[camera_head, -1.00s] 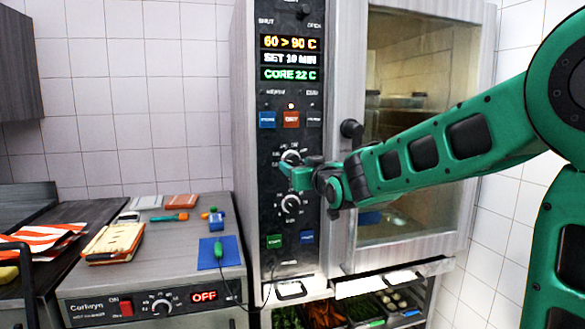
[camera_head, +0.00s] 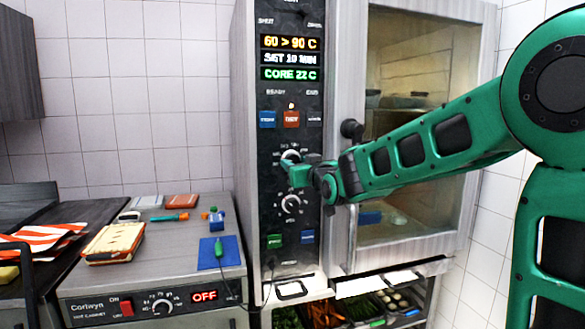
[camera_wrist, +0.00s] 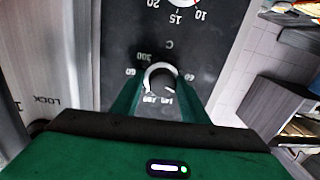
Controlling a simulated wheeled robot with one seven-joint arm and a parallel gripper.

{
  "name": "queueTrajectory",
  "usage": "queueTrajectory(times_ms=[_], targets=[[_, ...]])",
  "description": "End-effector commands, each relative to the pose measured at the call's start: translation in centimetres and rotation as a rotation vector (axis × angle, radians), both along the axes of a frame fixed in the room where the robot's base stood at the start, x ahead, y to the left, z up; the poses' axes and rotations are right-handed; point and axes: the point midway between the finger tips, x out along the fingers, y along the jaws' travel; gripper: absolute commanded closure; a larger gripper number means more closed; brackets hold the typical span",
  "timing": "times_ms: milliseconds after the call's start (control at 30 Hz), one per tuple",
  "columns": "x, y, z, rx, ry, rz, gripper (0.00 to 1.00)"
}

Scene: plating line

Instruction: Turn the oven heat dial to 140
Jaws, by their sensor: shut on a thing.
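The oven heat dial (camera_head: 291,156) is the upper of two round knobs on the oven's dark control panel (camera_head: 268,180). In the wrist view the heat dial (camera_wrist: 160,80) appears upside down, with a C mark, 300, 60 and 140 around it. My gripper (camera_head: 289,166) is at the dial, and its green fingers hide part of it. In the wrist view my gripper (camera_wrist: 161,92) has one finger on each side of the knob, shut on it. The pointer's exact setting is too small to read. The top display (camera_head: 290,43) reads 60 > 90 C.
A lower dial (camera_head: 290,204) sits just beneath, with green and blue buttons under it. The oven's glass door (camera_head: 415,130) and its handle are close to the right of my wrist. A counter (camera_head: 150,255) with small items stands at left.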

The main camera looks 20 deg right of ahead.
Motion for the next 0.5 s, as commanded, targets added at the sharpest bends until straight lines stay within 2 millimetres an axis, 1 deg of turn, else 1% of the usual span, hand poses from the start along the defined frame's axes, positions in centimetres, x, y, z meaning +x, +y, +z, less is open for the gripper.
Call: queueTrajectory(times_ms=[33, 267, 500], targets=[[-0.09, 0.81, -0.04, 0.014, 0.001, 0.016, 0.82], [-0.12, 0.87, -0.1, 0.12, 0.001, 0.018, 0.82], [-0.14, 1.07, -0.12, 0.321, 0.002, 0.021, 0.82]])
